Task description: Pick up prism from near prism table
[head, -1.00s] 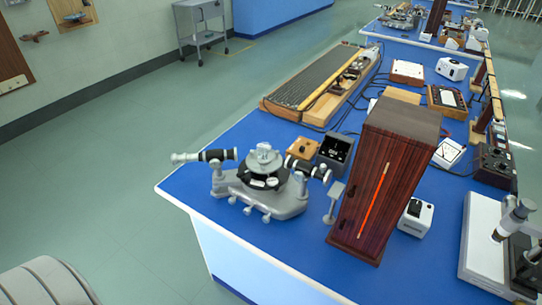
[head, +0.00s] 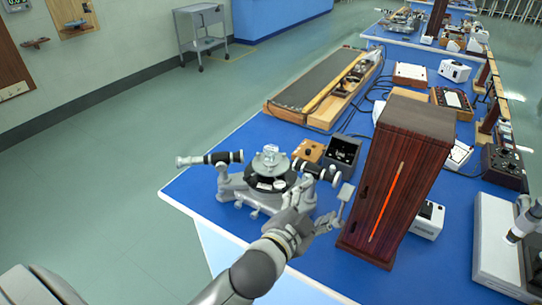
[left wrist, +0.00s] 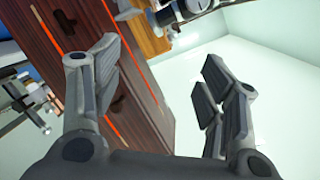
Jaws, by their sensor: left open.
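A small clear glass piece, seemingly the prism (head: 271,149), shows at the round grey prism table (head: 264,168) on top of the spectrometer (head: 236,184) in the head view. Whether it rests on the table or just beside it, I cannot tell. My left gripper (head: 316,212) is in front and to the right of the spectrometer, apart from the glass piece. In the left wrist view the gripper (left wrist: 160,78) has its fingers spread, with nothing between them. I cannot make out the prism there. My right gripper is not in view.
A tall dark wooden box with a glowing orange slit (head: 403,165) stands close right of my gripper; it also shows in the left wrist view (left wrist: 75,28). A small grey stand (head: 346,191) is beside it. An open black box (head: 342,152) sits behind. The floor (head: 110,190) left is clear.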

